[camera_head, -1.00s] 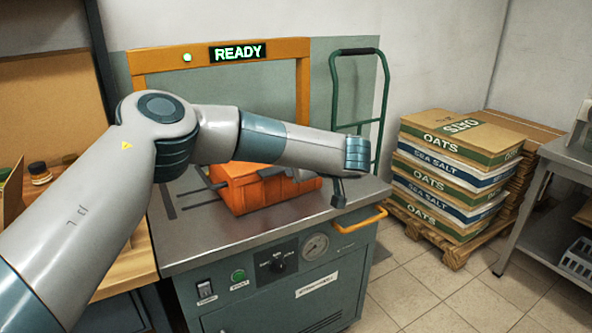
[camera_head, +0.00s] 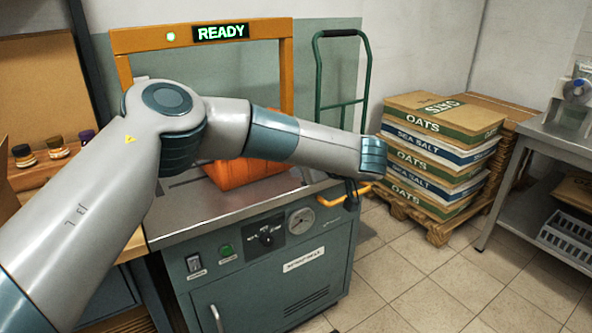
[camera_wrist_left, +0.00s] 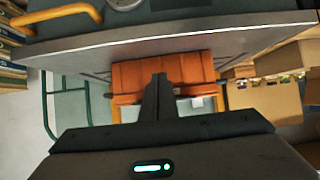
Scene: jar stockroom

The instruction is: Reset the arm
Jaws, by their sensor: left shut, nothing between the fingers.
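My left arm reaches in from the left in the head view, and its gripper (camera_head: 350,194) hangs mostly hidden beyond the wrist near the right end of the steel machine top. In the left wrist view the two dark fingers (camera_wrist_left: 158,80) are together with nothing between them. They overlap an orange box (camera_wrist_left: 190,70) in the picture; the wrist view does not show clearly how far apart they are. In the head view the orange box (camera_head: 232,174) sits on the steel-topped machine (camera_head: 185,218), partly hidden behind my forearm. My right gripper is not in view.
An orange frame (camera_head: 122,70) with a lit READY sign (camera_head: 221,32) stands behind the machine. A green hand truck (camera_head: 316,80) and stacked sacks (camera_head: 440,145) on a pallet stand right of it. A steel table (camera_head: 555,138) is far right. Tiled floor between is clear.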

